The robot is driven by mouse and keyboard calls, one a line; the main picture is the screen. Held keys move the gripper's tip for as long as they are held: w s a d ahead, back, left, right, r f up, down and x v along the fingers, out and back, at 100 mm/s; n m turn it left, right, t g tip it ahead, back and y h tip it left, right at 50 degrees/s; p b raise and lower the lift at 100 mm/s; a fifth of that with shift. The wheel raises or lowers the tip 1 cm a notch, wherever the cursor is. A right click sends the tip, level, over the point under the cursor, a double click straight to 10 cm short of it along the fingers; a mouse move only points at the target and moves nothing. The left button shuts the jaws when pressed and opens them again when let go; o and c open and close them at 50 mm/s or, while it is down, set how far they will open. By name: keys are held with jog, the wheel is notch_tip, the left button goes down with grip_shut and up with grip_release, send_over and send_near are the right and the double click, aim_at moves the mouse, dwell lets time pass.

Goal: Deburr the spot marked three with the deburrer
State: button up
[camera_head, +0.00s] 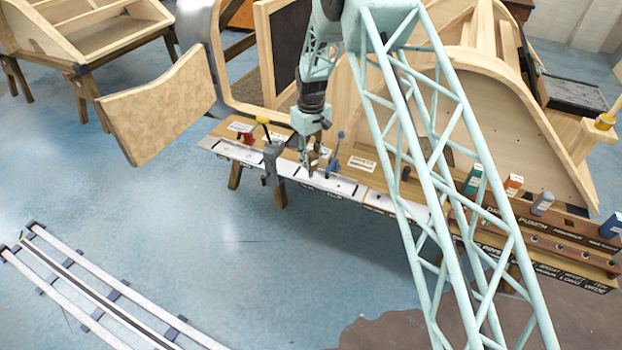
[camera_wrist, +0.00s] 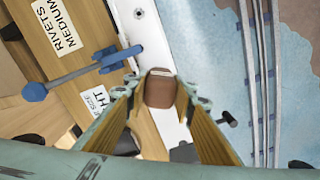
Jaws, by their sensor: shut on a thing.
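My gripper (camera_head: 313,160) hangs over the narrow workbench, fingers pointing down. In the wrist view its two fingers (camera_wrist: 166,112) close on a brown-handled tool (camera_wrist: 160,90) with a small pale end. I cannot tell from its shape whether it is the deburrer. The tool is over or at the bench's white strip (camera_wrist: 170,60); whether it touches is unclear. A blue-handled tool (camera_head: 338,152) stands on the bench just right of the gripper, and also shows in the wrist view (camera_wrist: 80,73). No spot marked three can be made out.
A grey clamp-like tool (camera_head: 271,162) and a red tool (camera_head: 247,137) stand left of the gripper. A rack with several bottles (camera_head: 541,203) is at the right. Curved wooden frames (camera_head: 470,100) rise behind the bench. A plywood panel (camera_head: 160,108) is at the left. Floor rails (camera_head: 90,290) lie front left.

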aim_at(311, 153)
jog(key=shift+m+b, duration=0.45)
jog(key=shift+m, duration=1.95)
jog(key=shift+r+p, duration=0.55)
jog(key=shift+r, duration=1.25)
jog(key=shift+r+p, duration=0.75)
jog(key=shift+r, duration=1.7)
